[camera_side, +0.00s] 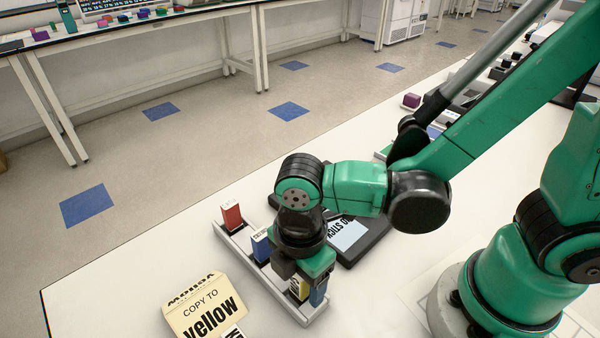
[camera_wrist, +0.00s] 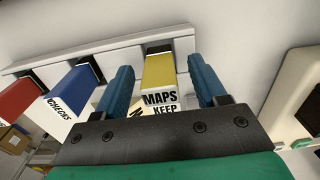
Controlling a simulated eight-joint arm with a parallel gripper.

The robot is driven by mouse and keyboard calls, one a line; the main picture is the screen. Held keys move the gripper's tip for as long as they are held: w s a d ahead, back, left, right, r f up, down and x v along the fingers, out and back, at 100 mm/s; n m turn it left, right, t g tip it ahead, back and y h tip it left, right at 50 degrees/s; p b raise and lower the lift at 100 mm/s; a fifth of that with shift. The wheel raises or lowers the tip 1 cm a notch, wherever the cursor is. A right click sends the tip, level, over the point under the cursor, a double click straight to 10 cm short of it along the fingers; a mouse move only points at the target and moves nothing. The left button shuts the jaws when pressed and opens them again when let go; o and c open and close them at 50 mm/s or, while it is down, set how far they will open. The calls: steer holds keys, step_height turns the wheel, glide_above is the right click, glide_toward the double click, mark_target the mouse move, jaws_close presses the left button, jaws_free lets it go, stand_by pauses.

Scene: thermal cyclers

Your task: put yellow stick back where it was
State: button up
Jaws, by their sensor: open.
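The yellow stick (camera_wrist: 160,76), lettered "MAPS KEEP", stands in the wrist view with its far end at a dark slot of the pale rack (camera_wrist: 112,56). My gripper (camera_wrist: 159,66) is open, with one blue finger on each side of the stick and a visible gap on both sides. In the side view, my gripper is low over the near end of the rack (camera_side: 249,271). It partly hides the yellow stick (camera_side: 298,290) there. A red stick (camera_side: 231,216) and a blue-and-white stick (camera_side: 260,244) stand upright in the same rack.
A yellow card (camera_side: 205,308) reading "COPY TO yellow" lies left of the rack. A dark device with a pale labelled face (camera_side: 349,236) lies just behind my gripper. The white bench (camera_side: 125,277) is clear toward its left edge.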

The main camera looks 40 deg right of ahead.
steer(key=shift+r, duration=0.1)
step_height(320, 180, up, 12)
steer(key=w+d+f+m+t, duration=0.1)
steer(key=w+d+m+t, duration=0.1)
steer(key=d+m, duration=0.5)
steer(key=w+d+m+t, duration=0.3)
steer(key=d+m+t, duration=0.2)
steer(key=d+m, duration=0.3)
steer(key=m, duration=0.3)
steer(key=shift+w+f, duration=0.35)
steer(key=shift+f, duration=0.05)
